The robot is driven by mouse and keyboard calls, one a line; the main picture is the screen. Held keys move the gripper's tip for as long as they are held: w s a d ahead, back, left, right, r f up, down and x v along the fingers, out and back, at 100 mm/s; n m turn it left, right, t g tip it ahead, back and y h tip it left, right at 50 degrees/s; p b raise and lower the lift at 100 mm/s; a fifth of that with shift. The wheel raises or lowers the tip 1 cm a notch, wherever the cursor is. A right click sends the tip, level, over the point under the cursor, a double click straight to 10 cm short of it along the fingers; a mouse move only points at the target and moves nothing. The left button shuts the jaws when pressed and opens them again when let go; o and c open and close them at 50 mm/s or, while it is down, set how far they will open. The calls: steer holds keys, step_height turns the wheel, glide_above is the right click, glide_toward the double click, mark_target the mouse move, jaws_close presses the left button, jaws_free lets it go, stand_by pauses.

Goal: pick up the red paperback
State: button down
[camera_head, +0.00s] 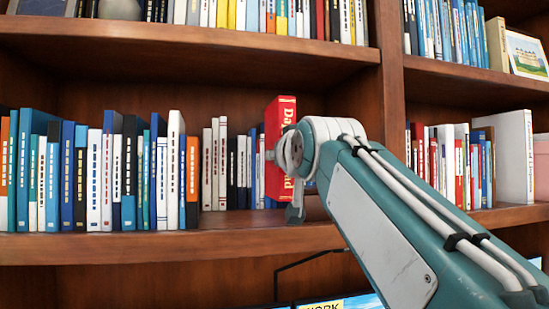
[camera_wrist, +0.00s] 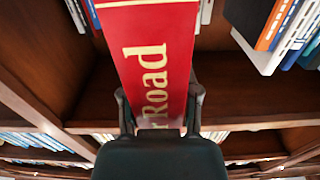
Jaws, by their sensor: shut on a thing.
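The red paperback (camera_head: 280,124) stands upright at the middle shelf in the head view, its spine with pale yellow lettering facing out. My arm partly covers its lower part there. In the wrist view the red book (camera_wrist: 151,50) fills the centre, with "Road" readable on its spine. My gripper (camera_wrist: 160,112) has one finger on each side of the book and is shut on it. In the head view my gripper (camera_head: 293,190) is mostly hidden behind my wrist. Whether the book touches the shelf board is hidden.
A row of books (camera_head: 110,170) fills the middle shelf (camera_head: 180,243) to the left. A wooden upright (camera_head: 392,80) stands right of my wrist, with more books (camera_head: 455,160) beyond it. The shelf above (camera_head: 190,40) overhangs the red book.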

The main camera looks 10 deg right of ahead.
steer(key=s, duration=0.6)
steer(key=shift+s, duration=0.35)
